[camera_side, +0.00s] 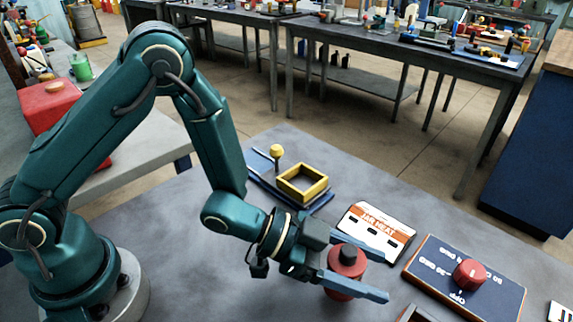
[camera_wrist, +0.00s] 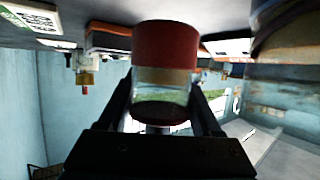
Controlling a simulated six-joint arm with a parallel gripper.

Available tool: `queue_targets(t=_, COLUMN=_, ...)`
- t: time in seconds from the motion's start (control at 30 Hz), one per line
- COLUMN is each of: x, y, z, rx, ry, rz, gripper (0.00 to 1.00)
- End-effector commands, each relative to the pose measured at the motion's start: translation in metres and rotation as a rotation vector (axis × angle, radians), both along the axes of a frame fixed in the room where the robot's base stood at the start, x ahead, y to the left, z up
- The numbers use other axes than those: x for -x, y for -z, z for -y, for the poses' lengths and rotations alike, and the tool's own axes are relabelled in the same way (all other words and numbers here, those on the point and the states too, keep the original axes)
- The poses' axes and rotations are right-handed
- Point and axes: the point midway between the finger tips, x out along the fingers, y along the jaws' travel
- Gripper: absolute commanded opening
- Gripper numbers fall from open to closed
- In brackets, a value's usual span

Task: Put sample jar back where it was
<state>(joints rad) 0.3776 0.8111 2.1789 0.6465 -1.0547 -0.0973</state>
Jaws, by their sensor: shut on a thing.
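The sample jar (camera_side: 344,288) is between the two fingers of my gripper (camera_side: 377,278) in the side view. It looks red there, with a dark round piece at its top. In the wrist view the jar (camera_wrist: 166,82) shows a wide red band, a tan strip and a clear glass part with dark contents. The fingers of my gripper (camera_wrist: 168,112) lie along both sides of it and are shut on it. The jar looks roughly upright. I cannot tell whether its underside touches the grey table.
A blue panel with a red knob (camera_side: 469,274) lies right of the jar. A white and orange card (camera_side: 373,233) lies behind it. A yellow square frame (camera_side: 302,184) on a blue base stands further back. A brown-edged item (camera_side: 415,315) shows partly at the bottom edge.

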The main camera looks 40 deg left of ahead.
Motion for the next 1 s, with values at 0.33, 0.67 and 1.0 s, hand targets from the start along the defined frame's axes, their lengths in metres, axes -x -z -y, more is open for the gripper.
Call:
queue_targets(t=0.33, x=0.0, y=0.009, z=0.0, rx=0.001, ry=-0.002, rz=0.002, gripper=0.0)
queue_targets(t=0.67, x=0.0, y=0.009, z=0.0, rx=0.001, ry=-0.001, rz=0.001, gripper=0.0)
queue_targets(t=1.0, x=0.0, y=0.015, z=0.0, rx=0.001, ry=-0.001, rz=0.001, gripper=0.0)
